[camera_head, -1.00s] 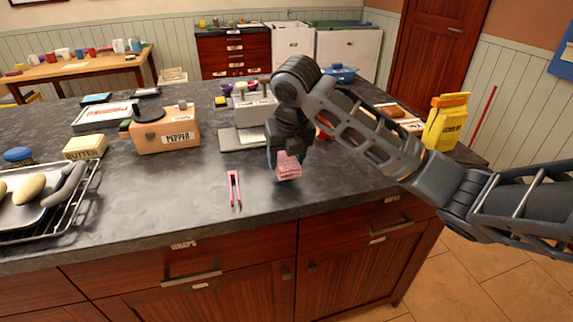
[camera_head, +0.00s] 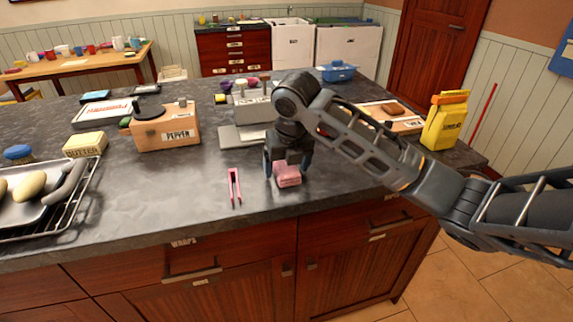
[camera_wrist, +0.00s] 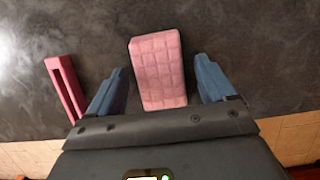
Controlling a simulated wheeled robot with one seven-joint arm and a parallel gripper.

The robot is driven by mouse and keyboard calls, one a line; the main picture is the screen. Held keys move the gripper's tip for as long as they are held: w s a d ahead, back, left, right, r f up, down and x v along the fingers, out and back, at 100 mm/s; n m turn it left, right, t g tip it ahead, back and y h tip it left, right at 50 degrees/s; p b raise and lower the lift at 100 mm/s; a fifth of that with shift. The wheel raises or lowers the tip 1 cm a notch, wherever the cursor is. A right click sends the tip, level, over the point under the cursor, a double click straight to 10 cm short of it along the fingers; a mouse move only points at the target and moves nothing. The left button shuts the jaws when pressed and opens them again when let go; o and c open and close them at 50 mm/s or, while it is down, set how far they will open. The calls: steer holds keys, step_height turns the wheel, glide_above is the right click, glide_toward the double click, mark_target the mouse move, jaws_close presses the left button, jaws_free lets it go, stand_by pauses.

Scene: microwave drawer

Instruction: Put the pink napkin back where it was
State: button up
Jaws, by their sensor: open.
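The pink napkin (camera_head: 287,177) is a small quilted block that appears to rest on the dark countertop, near the front edge. In the wrist view the napkin (camera_wrist: 158,70) lies between the two blue fingers, with a gap on each side. My gripper (camera_head: 287,168) is open and low over the napkin, its fingers straddling it. It also shows in the wrist view (camera_wrist: 161,68). The napkin's rear part is hidden by the gripper in the head view.
Pink tongs (camera_head: 234,187) lie left of the napkin, also in the wrist view (camera_wrist: 65,88). Behind stand a grey holder (camera_head: 250,107) and a pepper box (camera_head: 166,129). A tray rack (camera_head: 75,213) is at far left, a yellow bag (camera_head: 445,122) at right. Front counter is mostly clear.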

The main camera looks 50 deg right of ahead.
mark_target(291, 175)
steer(key=v, duration=1.1)
steer(key=w+a+m+t+y, duration=0.3)
steer(key=a, duration=0.7)
steer(key=w+a+m+t+y, duration=0.3)
steer(key=w+a, duration=0.1)
steer(key=a, duration=0.5)
steer(key=s+a+f+m+t+y, duration=0.2)
steer(key=s+a+m+t, duration=0.15)
steer(key=a+m, duration=0.6)
steer(key=s+f+m+t+h, duration=0.1)
steer(key=s+f+m+h, duration=0.1)
steer(key=s+f+m, duration=0.3)
steer(key=s+f+m+t+h, duration=0.1)
steer(key=s+m, duration=0.2)
steer(key=s, duration=0.5)
steer(key=s+f+m+h, duration=0.2)
steer(key=s+f+m, duration=0.2)
steer(key=s, duration=0.2)
steer(key=s+d+r, duration=0.1)
steer(key=s+d, duration=0.1)
steer(key=s, duration=0.4)
steer(key=s+d+r+m, duration=0.1)
steer(key=s+d, duration=0.2)
steer(key=s, duration=0.3)
steer(key=s+d+r+h, duration=0.1)
steer(key=s+d, duration=0.1)
steer(key=s, duration=0.4)
steer(key=shift+s+d+r+m, duration=0.25)
steer(key=shift+s+d+m, duration=0.1)
steer(key=shift+s+d, duration=0.05)
